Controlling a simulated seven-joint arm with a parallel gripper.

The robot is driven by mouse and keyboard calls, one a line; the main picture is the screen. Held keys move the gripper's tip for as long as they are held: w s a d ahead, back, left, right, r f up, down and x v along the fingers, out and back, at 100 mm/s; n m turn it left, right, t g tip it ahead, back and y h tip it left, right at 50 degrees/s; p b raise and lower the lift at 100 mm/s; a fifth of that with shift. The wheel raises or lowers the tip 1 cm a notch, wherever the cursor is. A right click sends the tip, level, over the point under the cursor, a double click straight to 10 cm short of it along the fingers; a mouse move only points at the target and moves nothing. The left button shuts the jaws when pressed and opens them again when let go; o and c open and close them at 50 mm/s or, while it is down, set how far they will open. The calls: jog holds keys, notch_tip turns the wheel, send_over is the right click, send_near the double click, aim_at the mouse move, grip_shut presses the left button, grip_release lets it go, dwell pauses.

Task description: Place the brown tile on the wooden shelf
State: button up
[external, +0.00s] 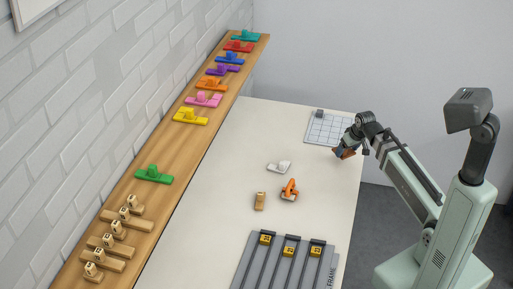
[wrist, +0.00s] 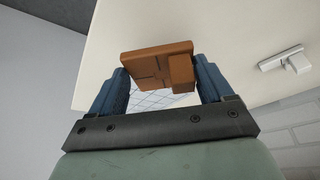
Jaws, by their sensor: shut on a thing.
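The brown tile (wrist: 150,64) is a flat orange-brown plate with a raised block on it. My gripper (wrist: 161,70) is shut on it, with a blue finger on each side. In the external view my gripper (external: 346,149) holds the tile (external: 342,154) near the right edge of the white table, beside the grid panel; the fingers partly hide it there. The wooden shelf (external: 173,147) runs along the brick wall at the left, well away from my gripper. A wide bare stretch lies between its yellow piece (external: 190,116) and green piece (external: 153,174).
The shelf holds several coloured pieces at its far part and several wooden pieces at its near end. On the table are a grid panel (external: 325,131), a white piece (external: 279,167), an orange piece (external: 289,191), a tan piece (external: 259,201) and a grey slotted frame (external: 273,268).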

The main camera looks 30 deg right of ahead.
jog(key=w+a+r+n, duration=0.2)
jog(key=w+a+r, duration=0.7)
jog(key=a+r, duration=0.35)
jog(key=w+a+r+y, duration=0.1)
jog(key=w+a+r, duration=0.2)
jog(key=a+r, duration=0.7)
notch_tip(320, 180, up, 18)
jog(key=n+g+y, duration=0.1)
jog(key=n+y, duration=0.1)
jog(key=n, duration=0.5)
send_over(169, 156)
jog(key=s, duration=0.1)
jog(key=shift+d+f, duration=0.15)
jog(key=shift+f, duration=1.45)
jog(key=shift+d+f, duration=0.15)
jog(key=shift+f, duration=1.45)
jog(key=shift+d+f, duration=0.15)
jog(key=shift+f, duration=1.45)
jog(key=shift+f, duration=0.1)
